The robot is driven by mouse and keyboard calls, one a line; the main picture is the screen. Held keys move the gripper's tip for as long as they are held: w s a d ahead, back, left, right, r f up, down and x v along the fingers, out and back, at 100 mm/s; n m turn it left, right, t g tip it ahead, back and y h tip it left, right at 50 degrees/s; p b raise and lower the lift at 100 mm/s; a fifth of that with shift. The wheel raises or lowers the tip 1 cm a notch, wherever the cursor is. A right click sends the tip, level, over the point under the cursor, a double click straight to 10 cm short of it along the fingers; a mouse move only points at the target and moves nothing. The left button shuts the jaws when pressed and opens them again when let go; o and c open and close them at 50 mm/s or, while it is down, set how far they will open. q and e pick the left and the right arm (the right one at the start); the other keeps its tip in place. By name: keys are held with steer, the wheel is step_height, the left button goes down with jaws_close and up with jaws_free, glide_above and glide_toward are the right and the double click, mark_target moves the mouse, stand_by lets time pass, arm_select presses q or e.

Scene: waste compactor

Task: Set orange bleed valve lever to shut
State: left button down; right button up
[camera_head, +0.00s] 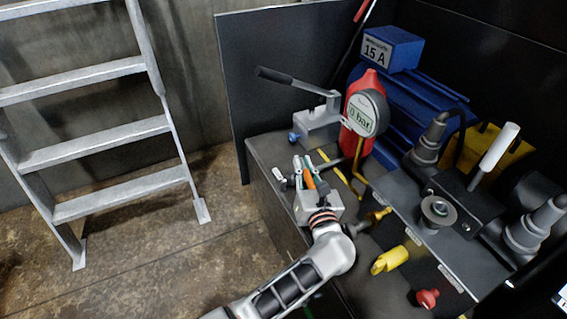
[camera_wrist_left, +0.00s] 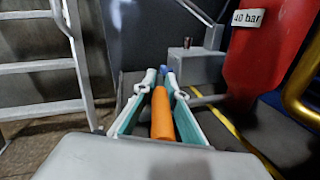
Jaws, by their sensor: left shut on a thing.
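The orange bleed valve lever (camera_head: 309,179) stands between the fingers of my left gripper (camera_head: 307,170), over the dark top of the machine. In the left wrist view the lever (camera_wrist_left: 162,114) is an orange cylinder lying lengthwise between the two teal-lined fingers (camera_wrist_left: 163,80). The left gripper is shut on it. The lever's far end and its pivot are hidden by the gripper. My right gripper is not in view.
Just beyond the gripper stand a grey hand pump (camera_head: 318,126) with a black handle, a red cylinder (camera_head: 352,140) and a gauge reading 0 bar (camera_head: 366,112). A yellow handle (camera_head: 390,260) and a red knob (camera_head: 427,298) are at the front. A ladder (camera_head: 95,140) stands left.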

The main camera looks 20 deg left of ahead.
arm_select(q)
steer(key=shift+s+a+f, duration=0.1)
steer(key=shift+a+f, duration=0.1)
steer(key=shift+f, duration=0.05)
steer(key=c, duration=2.4)
jaws_free()
steer(key=shift+d, duration=0.1)
steer(key=o, duration=0.4)
steer(key=shift+s+r, duration=0.15)
steer(key=shift+r, duration=0.05)
steer(key=shift+c, duration=0.2)
steer(key=shift+d+r, duration=0.1)
steer(key=shift+r, duration=0.05)
steer(key=shift+r, duration=0.25)
step_height(320, 180, up, 9)
steer(key=shift+r, duration=0.1)
